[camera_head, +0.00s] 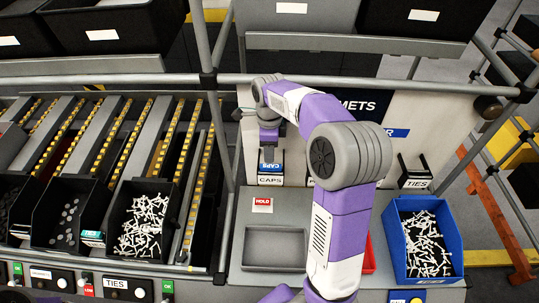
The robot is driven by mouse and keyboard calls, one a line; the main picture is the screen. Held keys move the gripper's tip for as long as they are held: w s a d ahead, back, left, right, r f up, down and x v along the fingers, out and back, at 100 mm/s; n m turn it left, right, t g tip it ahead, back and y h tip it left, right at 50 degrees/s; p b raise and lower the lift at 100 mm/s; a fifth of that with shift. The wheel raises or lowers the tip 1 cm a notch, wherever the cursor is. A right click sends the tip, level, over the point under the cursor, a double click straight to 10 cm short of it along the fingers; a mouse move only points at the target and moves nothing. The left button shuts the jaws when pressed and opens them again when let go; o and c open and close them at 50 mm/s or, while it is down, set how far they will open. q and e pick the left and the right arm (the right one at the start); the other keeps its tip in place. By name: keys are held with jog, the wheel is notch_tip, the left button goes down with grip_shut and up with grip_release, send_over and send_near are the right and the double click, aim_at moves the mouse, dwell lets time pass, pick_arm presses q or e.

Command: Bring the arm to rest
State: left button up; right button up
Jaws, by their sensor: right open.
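My right arm (339,219), purple, white and grey, rises from the bottom edge, bends at a grey joint and reaches to the back of the workstation. My right gripper (269,143) hangs down at its far end, above the CAPS label (270,181). It is small here and its fingers are hard to make out; it is open, and I see nothing held in it. My left gripper is out of view.
A grey tray (244,267) lies left of the arm, near a HOLD sign (262,204). A blue bin (457,232) of white ties stands right. Black bins (172,226) and sloped racks fill the left. Dark crates (120,42) sit on the upper shelf. A red bin (369,256) is partly hidden behind my arm.

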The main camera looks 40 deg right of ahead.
jog(key=shift+r, duration=0.55)
